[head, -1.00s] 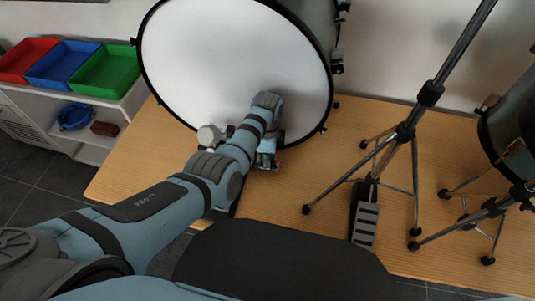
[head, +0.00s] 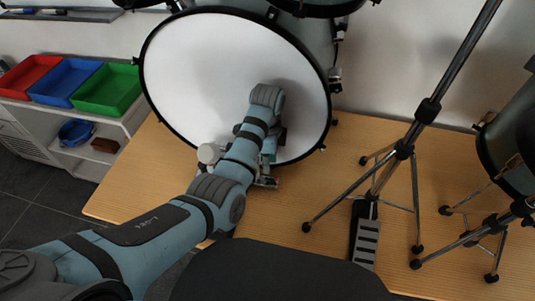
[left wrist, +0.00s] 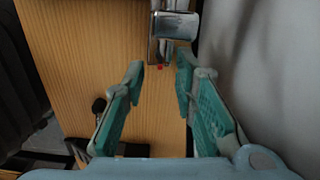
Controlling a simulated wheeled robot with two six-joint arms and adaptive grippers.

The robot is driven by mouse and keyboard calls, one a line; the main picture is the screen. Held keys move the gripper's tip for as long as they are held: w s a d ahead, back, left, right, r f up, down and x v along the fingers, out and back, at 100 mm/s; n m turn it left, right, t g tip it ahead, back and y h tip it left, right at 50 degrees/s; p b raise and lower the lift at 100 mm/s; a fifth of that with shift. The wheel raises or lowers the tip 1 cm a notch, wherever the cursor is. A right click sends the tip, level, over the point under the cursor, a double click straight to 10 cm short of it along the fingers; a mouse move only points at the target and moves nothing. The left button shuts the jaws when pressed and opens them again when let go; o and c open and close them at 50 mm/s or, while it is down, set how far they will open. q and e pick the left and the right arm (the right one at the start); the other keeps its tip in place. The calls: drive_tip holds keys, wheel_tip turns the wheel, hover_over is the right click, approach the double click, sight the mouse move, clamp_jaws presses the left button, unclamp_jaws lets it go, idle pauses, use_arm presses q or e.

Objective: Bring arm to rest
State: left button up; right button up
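My left arm reaches over the wooden platform (head: 150,185) to the front of the white bass drum head (head: 195,80). My left gripper (head: 266,182) is low in front of the drum, largely covered by my wrist in the head view. In the left wrist view its two teal-padded fingers (left wrist: 158,72) are apart, with nothing between them. A chrome metal part (left wrist: 175,24) with a small red spot below it lies beyond the fingertips. A pale round beater (head: 208,153) shows just left of my forearm. My right gripper is not in view.
A chrome stand (head: 400,150) with spread legs and a ribbed pedal (head: 366,240) stand to the right. Another drum (head: 508,145) is at the right edge. Red (head: 28,75), blue (head: 65,80) and green (head: 106,90) trays sit on a shelf unit at left. A dark seat (head: 275,272) is in front.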

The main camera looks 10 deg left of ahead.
use_arm(q)
wheel_tip(320, 180, up, 4)
drive_tip(key=shift+r, duration=0.2)
idle(0.3)
